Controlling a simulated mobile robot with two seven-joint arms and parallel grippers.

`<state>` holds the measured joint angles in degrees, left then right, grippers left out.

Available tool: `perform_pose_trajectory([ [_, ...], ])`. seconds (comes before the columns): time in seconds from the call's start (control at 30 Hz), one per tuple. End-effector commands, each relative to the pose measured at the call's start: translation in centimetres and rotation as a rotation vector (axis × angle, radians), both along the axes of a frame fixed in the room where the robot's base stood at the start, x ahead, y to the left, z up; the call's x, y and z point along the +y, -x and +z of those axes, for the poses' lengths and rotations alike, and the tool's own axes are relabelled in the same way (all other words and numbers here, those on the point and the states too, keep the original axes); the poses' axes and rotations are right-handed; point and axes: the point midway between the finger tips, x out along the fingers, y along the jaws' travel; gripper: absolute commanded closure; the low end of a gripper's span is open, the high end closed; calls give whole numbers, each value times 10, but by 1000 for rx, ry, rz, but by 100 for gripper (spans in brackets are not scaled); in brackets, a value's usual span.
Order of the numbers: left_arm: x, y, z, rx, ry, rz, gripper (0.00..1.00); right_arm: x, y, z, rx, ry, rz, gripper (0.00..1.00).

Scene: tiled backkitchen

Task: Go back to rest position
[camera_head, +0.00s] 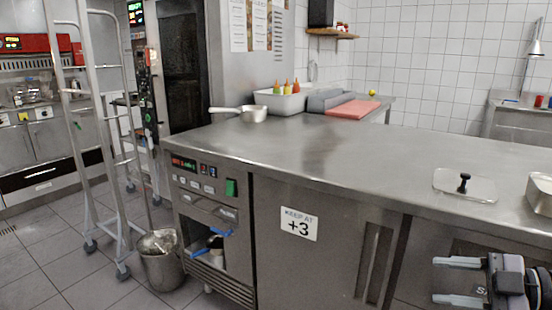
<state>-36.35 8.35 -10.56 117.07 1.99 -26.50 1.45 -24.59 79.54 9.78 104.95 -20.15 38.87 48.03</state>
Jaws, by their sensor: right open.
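My right gripper (460,281) is at the bottom right of the head view, in front of the steel counter (320,155) and below its top. Its two pale fingers point left and stand well apart. Nothing is between them. It looks apart from the counter front. My left gripper is not in the view.
On the counter lie a clear lid (450,191) with a black knob, a steel container (541,194) at the right edge, a saucepan (252,113), and a red board (352,109). A bucket (162,268) and a wheeled rack (100,150) stand left. Tiled floor between is free.

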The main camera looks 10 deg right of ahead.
Motion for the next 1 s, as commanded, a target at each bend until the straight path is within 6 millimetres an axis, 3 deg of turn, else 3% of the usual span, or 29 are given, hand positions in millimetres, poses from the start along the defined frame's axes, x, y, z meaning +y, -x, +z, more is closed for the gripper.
perform_pose_trajectory([
  [0.27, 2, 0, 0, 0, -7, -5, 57, 1, 11, -86, 26, -211, -376, 46],
  [0.47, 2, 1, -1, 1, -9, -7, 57, 18, 33, -152, 142, -294, -628, 46],
  [0.7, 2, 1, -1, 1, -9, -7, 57, 67, 73, -223, 378, -344, -857, 46],
  [1.0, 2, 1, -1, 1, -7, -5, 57, 149, 119, -266, 681, -371, -959, 46],
])
